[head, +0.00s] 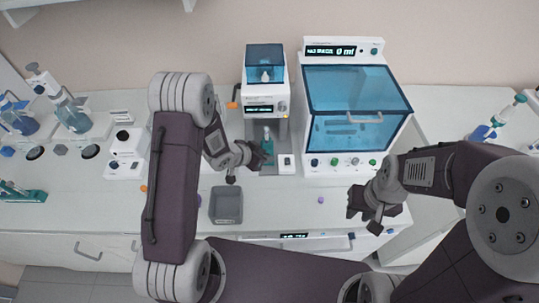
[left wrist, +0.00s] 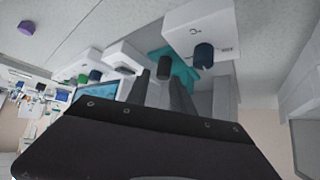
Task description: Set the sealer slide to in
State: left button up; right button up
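The sealer appears to be the white benchtop machine (head: 266,95) with a blue lid and a lit display in the middle of the head view. My left gripper (head: 264,155) is at the front of this bay. In the left wrist view a dark knob (left wrist: 164,68) sits at its fingertips; whether they grip it is unclear. My right gripper (head: 352,203) is in front of the larger machine, away from the sealer; its finger gap is unclear.
A larger machine (head: 343,166) with a blue window stands right of the sealer. A grey tray (head: 226,205) lies on the bench in front. A small white box (head: 287,164) is close to my left gripper. Bottles and stands (head: 72,115) fill the left side.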

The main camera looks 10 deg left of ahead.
pick_arm(q)
jog(key=shift+x, duration=0.85)
jog(key=shift+w+a+f, duration=0.2)
jog(key=shift+w+f, duration=0.15)
jog(key=shift+f, duration=0.1)
jog(key=shift+d, duration=0.2)
jog(key=shift+c, duration=0.6)
grip_shut()
